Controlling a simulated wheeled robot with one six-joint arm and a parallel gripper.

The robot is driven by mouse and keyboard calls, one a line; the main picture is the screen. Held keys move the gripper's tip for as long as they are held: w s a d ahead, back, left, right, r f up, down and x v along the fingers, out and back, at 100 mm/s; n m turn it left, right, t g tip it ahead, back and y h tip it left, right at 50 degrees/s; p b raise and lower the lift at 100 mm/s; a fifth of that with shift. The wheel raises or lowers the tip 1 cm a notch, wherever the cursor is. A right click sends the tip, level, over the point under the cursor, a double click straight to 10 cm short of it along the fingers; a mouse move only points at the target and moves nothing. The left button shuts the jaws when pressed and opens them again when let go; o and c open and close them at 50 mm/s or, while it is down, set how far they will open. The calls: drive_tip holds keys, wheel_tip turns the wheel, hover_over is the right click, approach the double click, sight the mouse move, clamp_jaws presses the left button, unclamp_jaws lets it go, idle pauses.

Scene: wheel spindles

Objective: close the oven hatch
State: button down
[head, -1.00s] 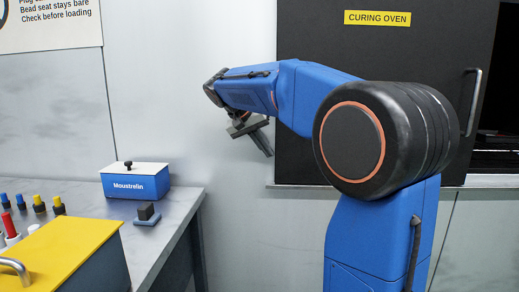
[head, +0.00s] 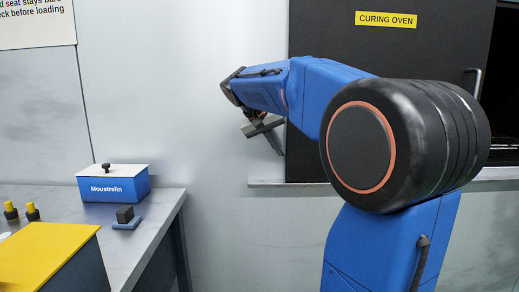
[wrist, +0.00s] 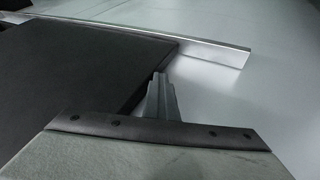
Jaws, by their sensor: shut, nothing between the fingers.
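The oven hatch (head: 340,50) is a dark flat panel with a yellow "CURING OVEN" label and a grey handle (head: 478,83) near its right edge. A dark opening (head: 505,90) shows to the right of the panel. My gripper (head: 281,151) is shut and empty, at the lower left edge of the hatch. In the wrist view, the shut fingers (wrist: 160,80) are right beside the edge of the dark panel (wrist: 80,75), near its corner. I cannot tell whether they touch it. My arm hides the lower right part of the hatch in the head view.
A pale metal ledge (head: 267,183) runs under the hatch. On the left, a grey workbench (head: 150,225) holds a blue Moustrelin box (head: 113,187), a small dark block (head: 125,214) and a yellow-topped box (head: 40,250). Bare wall lies left of my gripper.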

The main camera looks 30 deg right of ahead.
drive_tip(key=s+d, duration=1)
drive_tip(key=d, duration=0.5)
drive_tip(key=s+d, duration=1.1)
drive_tip(key=d, duration=0.5)
drive_tip(key=s+d, duration=1)
drive_tip(key=d, duration=0.5)
drive_tip(key=shift+s+d, duration=0.25)
drive_tip(key=shift+d, duration=0.05)
